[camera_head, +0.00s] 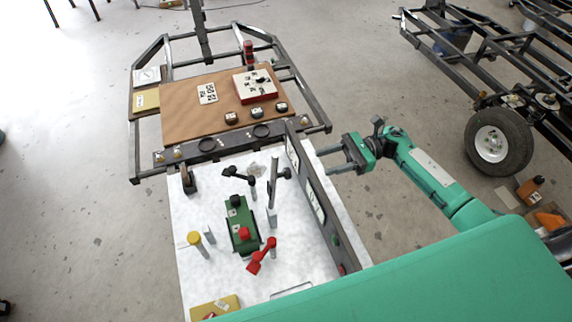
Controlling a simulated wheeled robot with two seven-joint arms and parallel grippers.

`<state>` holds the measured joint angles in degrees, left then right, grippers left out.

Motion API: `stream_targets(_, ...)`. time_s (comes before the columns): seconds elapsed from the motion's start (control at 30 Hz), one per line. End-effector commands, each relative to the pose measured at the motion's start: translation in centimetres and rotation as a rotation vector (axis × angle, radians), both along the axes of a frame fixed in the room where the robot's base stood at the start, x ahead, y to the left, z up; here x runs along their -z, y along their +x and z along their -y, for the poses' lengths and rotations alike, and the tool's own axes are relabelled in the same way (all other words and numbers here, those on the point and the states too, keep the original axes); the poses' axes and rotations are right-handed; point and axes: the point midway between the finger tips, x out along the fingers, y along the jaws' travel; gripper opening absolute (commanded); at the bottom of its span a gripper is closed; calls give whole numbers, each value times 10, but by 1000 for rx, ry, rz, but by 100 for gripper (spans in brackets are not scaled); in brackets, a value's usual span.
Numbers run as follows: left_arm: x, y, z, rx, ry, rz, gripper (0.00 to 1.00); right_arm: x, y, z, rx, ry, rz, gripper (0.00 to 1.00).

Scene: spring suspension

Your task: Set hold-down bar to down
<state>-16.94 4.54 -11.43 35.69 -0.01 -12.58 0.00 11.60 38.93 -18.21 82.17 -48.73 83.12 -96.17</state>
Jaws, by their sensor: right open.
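A white-topped bench (200,285) carries a green block fixture (240,226) with a black knob and a red knob on it. A red lever (262,256) lies tilted just in front of the fixture. A dark upright bar (273,190) stands to its right and a black-topped post (252,188) behind it. I cannot tell for certain which part is the hold-down bar. My right gripper (326,161) is open and empty, its fingers pointing left, just right of the dark side panel (306,181) and apart from the fixture. My left gripper is not in view.
The dark panel runs along the bench's right side, between my right gripper and the fixture. A yellow-capped post (195,239) stands left. A brown board (190,115) with a red-edged box (255,86) lies behind.

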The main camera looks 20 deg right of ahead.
Motion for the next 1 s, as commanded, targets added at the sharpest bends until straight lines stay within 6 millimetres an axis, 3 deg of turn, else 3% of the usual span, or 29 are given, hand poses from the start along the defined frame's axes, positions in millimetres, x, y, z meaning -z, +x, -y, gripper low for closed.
stream_targets(0.2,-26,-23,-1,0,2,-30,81,-7,-2,-48,-1,5,-2,48)
stream_targets(0.5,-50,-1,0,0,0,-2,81,-4,-3,-102,1,3,-2,48)
stream_targets(0.7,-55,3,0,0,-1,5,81,-1,-4,-116,2,2,-2,48)
stream_targets(1.0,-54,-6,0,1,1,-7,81,0,-4,-118,2,1,-2,48)
